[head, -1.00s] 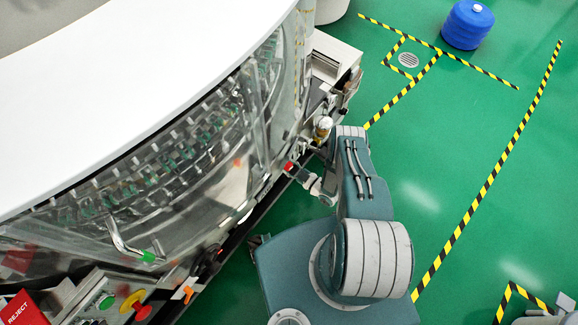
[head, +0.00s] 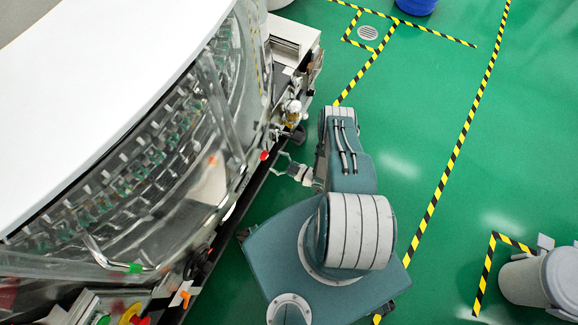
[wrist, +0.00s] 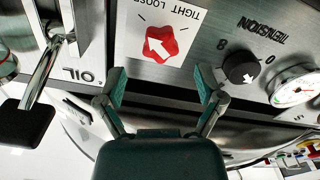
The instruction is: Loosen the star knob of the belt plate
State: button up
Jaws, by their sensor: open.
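The red star knob (wrist: 160,44) with a white arrow sits on a white label plate (wrist: 133,30). The plate's words TIGHT and LOOSE appear upside down in the wrist view. The arrow points to the upper left. My gripper (wrist: 162,88) is open and empty, its two green-tipped fingers spread below the knob in the picture and apart from it. In the head view my gripper (head: 286,165) is beside the machine's lower edge, near a small red part (head: 264,156). I cannot tell whether that part is the star knob.
A black TENSION dial (wrist: 241,68) and a round gauge (wrist: 293,85) are right of the knob. A black-handled lever (wrist: 28,120) by the OIL mark is at left. The large washer (head: 130,150) fills the head view's left. Green floor (head: 430,120) at right is mostly open; a grey bin (head: 530,280) stands there.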

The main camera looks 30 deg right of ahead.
jog(key=v, duration=0.6)
jog(key=shift+s, duration=0.2)
jog(key=shift+d, duration=0.15)
